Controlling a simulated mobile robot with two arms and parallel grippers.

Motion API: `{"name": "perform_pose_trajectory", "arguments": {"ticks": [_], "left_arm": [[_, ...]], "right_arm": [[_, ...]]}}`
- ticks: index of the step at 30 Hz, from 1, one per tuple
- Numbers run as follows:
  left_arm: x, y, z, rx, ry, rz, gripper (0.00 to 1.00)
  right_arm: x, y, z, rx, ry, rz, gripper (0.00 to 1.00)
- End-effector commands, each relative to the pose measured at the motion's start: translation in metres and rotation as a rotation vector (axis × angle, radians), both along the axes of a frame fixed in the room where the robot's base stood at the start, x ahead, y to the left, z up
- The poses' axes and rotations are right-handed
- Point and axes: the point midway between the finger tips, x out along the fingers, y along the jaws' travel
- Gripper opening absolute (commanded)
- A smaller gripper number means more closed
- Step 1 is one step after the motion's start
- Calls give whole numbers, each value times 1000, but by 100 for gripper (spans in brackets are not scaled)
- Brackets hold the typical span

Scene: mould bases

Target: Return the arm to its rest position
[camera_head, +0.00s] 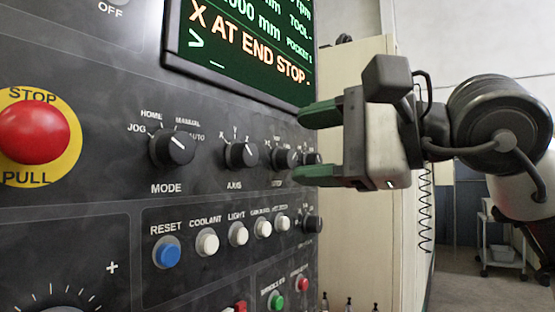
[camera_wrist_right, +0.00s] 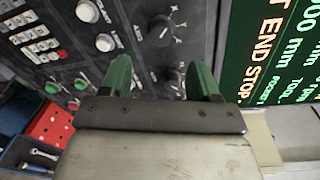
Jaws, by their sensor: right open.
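My right gripper (camera_head: 308,146) has green fingers and stands at the right part of a dark machine control panel (camera_head: 110,110). Its fingers are spread apart and nothing shows between them. In the right wrist view the gripper (camera_wrist_right: 163,80) points at the panel, near the knobs. My right arm (camera_head: 500,125) comes in from the right. My left gripper is not in view.
The panel carries a red stop button (camera_head: 33,132), a mode knob (camera_head: 172,147), an axis knob (camera_head: 241,154) and a blue reset button (camera_head: 167,252). The screen (camera_head: 240,45) reads "X AT END STOP". A white cart (camera_head: 500,240) stands behind at right.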

Motion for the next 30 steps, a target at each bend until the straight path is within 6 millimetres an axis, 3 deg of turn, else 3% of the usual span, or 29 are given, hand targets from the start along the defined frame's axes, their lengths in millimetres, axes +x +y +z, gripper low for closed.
{"name": "perform_pose_trajectory", "arguments": {"ticks": [6,22,26,30], "left_arm": [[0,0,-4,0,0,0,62],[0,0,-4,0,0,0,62],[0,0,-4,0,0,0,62],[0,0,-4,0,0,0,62]], "right_arm": [[-11,-15,1,-1,-1,0,62],[-11,-15,0,4,6,8,62],[-8,-1,-17,68,73,106,62],[-8,23,-52,279,265,342,62]]}}
